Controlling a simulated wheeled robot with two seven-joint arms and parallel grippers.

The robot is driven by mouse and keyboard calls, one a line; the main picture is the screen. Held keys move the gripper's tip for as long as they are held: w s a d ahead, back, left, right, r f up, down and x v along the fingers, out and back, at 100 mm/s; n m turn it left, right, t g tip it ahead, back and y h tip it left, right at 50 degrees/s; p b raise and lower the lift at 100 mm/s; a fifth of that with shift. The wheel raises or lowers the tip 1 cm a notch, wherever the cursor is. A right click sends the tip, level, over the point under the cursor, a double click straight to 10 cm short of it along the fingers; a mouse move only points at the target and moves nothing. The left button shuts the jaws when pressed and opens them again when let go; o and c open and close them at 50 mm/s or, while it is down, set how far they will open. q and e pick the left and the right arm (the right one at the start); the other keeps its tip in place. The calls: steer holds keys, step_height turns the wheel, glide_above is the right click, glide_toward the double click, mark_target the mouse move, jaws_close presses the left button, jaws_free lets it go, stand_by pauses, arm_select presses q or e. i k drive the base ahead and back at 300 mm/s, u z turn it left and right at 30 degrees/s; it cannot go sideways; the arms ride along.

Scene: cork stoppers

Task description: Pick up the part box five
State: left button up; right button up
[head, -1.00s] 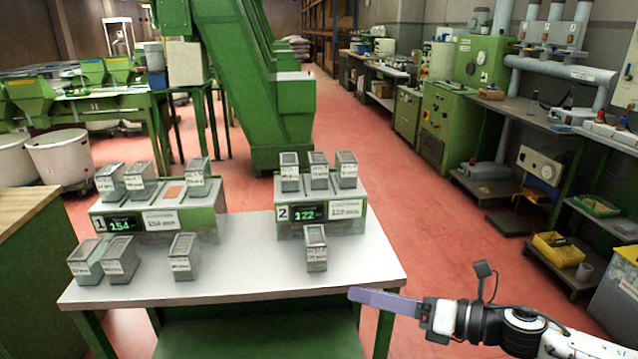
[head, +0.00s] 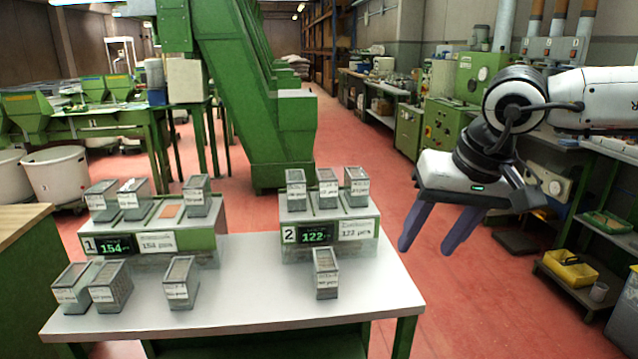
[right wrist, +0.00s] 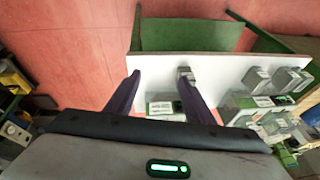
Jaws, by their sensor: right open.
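Several small grey, clear-topped part boxes with white labels are in the head view; the label numbers are too small to read, so I cannot tell which is box five. One box (head: 326,275) stands alone on the table before stand 2; it also shows in the right wrist view (right wrist: 186,73). Three boxes (head: 181,283) stand at the table's left front. Three more sit on stand 1 (head: 208,240) and three on stand 2 (head: 285,221). My right gripper (head: 426,249) is open and empty, fingers down, above and right of the table's right end. My left gripper is out of view.
The white table (head: 250,295) has bare surface between the front boxes. Stand 1 shows an empty orange-floored slot (head: 170,211). A green machine (head: 290,130) rises behind the table. Shelves with a yellow bin (head: 570,268) stand at the right; red floor lies between.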

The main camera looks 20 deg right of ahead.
mark_target(326, 181)
steer(key=i, duration=1.3)
